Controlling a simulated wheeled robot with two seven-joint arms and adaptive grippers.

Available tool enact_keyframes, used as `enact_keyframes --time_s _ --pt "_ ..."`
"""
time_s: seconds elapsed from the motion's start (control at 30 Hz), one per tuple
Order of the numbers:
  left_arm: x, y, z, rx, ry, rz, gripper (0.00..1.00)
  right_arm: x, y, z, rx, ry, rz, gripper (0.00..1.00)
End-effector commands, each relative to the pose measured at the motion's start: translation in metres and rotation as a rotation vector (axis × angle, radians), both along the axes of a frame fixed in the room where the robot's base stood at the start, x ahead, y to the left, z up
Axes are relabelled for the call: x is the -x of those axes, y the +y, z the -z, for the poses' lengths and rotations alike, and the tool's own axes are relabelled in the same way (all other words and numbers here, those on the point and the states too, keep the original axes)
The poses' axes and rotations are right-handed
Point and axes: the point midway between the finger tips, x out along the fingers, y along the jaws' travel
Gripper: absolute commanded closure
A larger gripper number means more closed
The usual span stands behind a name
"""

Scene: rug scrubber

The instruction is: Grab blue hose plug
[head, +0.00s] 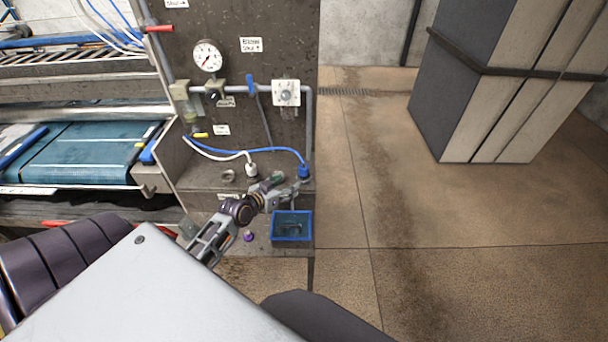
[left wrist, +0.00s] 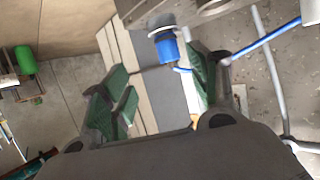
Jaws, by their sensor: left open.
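The blue hose plug (head: 304,171) stands at the right front corner of the panel's ledge, with a blue hose running to it from the left. In the left wrist view the blue plug (left wrist: 168,48) is just beyond the fingertips, nearer the right-hand finger. My left gripper (head: 285,186) is open, with its green-padded fingers (left wrist: 160,78) apart and nothing seen held. It is at the ledge, just left of and in front of the plug; contact cannot be told. My right gripper is not in view.
A white plug (head: 251,169) with a white hose stands left of the blue one. A blue-rimmed tray (head: 292,239) lies below the gripper. The dark panel (head: 270,65) with a gauge (head: 208,56) rises behind.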

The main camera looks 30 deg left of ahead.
Motion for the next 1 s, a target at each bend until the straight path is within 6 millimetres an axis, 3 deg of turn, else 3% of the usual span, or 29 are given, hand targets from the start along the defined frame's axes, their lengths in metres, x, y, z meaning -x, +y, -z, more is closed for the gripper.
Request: enact_keyframes --time_s 0.23,0.57,1.0 --pt "-0.002 0.006 -0.005 0.000 -0.022 -0.010 0.39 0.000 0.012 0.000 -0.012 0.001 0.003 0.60" --pt "-0.005 0.006 -0.003 0.000 -0.020 -0.010 0.39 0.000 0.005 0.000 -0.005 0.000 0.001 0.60" --pt "-0.033 0.005 0.006 0.001 -0.021 -0.009 0.39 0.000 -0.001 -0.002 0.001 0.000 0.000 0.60"
